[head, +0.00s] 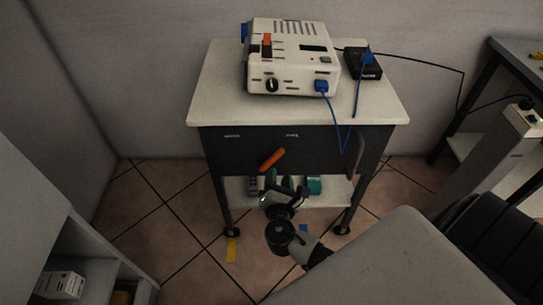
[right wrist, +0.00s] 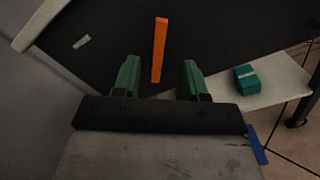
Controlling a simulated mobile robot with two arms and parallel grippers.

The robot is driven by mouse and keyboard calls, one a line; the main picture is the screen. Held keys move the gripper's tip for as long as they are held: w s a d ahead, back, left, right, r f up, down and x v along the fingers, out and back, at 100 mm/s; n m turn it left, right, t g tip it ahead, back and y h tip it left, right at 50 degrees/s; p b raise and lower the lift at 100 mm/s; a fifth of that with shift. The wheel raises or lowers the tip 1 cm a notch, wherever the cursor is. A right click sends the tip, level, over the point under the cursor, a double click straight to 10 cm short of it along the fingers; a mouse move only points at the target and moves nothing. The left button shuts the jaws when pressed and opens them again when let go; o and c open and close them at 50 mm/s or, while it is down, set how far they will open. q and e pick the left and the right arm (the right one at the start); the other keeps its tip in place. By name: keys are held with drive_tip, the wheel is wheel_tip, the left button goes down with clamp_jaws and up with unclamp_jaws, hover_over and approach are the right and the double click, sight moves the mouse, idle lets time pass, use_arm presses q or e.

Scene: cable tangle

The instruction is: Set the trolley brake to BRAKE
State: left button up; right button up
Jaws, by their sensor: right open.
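The trolley (head: 300,80) stands against the back wall, with a dark front panel under its pale top. An orange lever (head: 272,159), apparently the brake lever, sits on that panel, slanting from lower left to upper right. Two small labels, too small to read, are on the panel: a left one (head: 231,135) and a right one (head: 292,135). My right gripper (head: 285,188) is open and empty in front of the panel, below the lever. In the right wrist view the lever (right wrist: 159,50) lies ahead, in line with the gap between the green-tipped fingers (right wrist: 159,80). My left gripper is out of view.
A white device (head: 293,60) with a blue cable and a black box (head: 363,64) stand on the trolley top. A teal box (head: 315,185) is on the lower shelf (head: 335,192). A grey cabinet is at left, a desk at right. Floor shows around the trolley legs.

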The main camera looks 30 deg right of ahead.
sight(278, 157)
drive_tip(key=x, duration=0.8)
drive_tip(key=shift+w+d, duration=0.15)
drive_tip(key=shift+w, duration=0.05)
clamp_jaws()
